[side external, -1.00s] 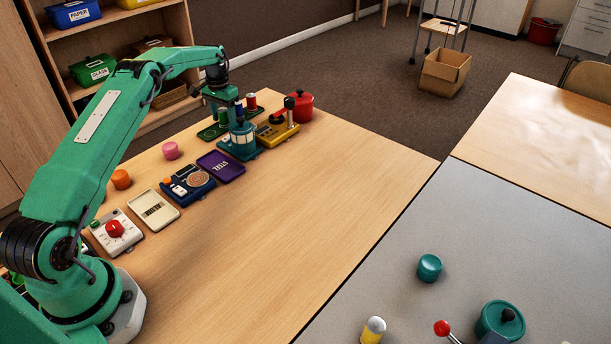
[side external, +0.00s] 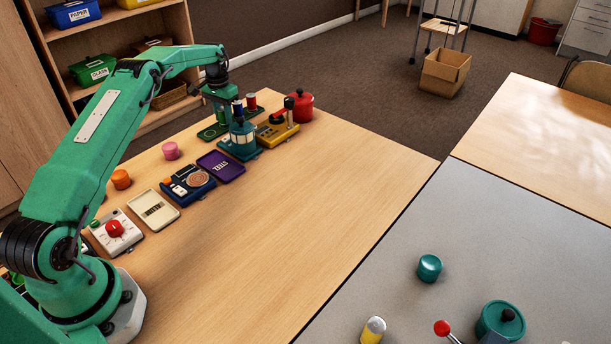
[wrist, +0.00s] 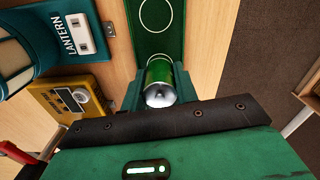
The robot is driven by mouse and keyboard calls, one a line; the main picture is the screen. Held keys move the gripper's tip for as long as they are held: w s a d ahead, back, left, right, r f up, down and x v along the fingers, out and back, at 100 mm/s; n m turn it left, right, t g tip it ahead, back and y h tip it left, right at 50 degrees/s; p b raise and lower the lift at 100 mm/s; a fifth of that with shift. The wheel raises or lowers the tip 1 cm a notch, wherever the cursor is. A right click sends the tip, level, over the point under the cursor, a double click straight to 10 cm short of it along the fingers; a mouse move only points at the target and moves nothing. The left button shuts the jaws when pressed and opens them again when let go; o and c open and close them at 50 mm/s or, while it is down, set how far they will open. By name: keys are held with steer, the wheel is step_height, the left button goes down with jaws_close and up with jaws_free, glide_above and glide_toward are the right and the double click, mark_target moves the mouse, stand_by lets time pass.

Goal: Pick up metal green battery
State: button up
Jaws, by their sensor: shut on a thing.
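A shiny green metal battery (wrist: 160,75) with a silver end stands between the two fingers of my gripper (wrist: 160,88) in the wrist view. The fingers are shut on it from both sides. A green tray (wrist: 172,40) with white ring outlines lies beyond and under it. I cannot tell whether the battery touches the tray. In the side view my gripper (side external: 219,108) is at the far end of the table, behind the teal lantern, and the battery cannot be made out there.
The lantern (side external: 240,143) and a yellow device (side external: 275,135) stand close to my gripper. Red (side external: 252,101) and blue (side external: 238,106) cylinders stand on the tray, with a red pot (side external: 300,107) behind. The table's right half is clear.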

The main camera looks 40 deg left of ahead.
mark_target(222, 107)
step_height(222, 107, up, 3)
steer(key=shift+r, duration=0.2)
steer(key=shift+d+r, duration=0.15)
steer(key=shift+r, duration=0.15)
steer(key=d+r, duration=0.6)
steer(key=d, duration=0.5)
steer(key=shift+s+d+r, duration=0.2)
steer(key=shift+s+r, duration=0.05)
steer(key=shift+r, duration=0.1)
steer(key=shift+d, duration=0.1)
